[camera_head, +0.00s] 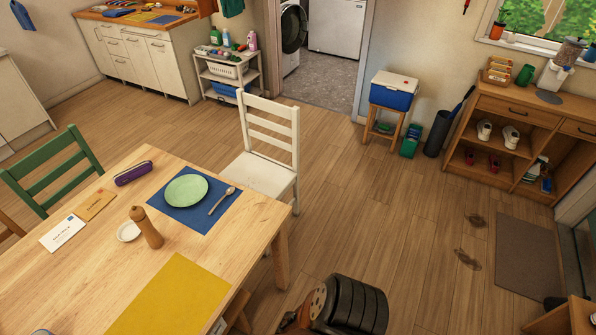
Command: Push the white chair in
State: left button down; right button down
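The white chair (262,172) stands at the far right side of the wooden table (92,268). It is upright, with a slatted back (270,127) on the side away from the table. Its seat faces the table, and the seat's near edge lies close to the table edge in the picture. I cannot tell whether any of the seat is under the tabletop. The table hides most of its legs.
A green chair (56,165) stands at the table's left. A dark ribbed object (352,306), unclear to me, is at the bottom middle. A white shelf cart (229,77) and a cooler on a stool (393,90) stand farther back. The wooden floor (352,205) right of the white chair is clear.

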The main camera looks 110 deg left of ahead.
aim_at(263, 174)
jog(key=u, duration=3.95)
jog(key=k, duration=1.65)
jog(key=z, duration=0.85)
jog(key=i, duration=4.2)
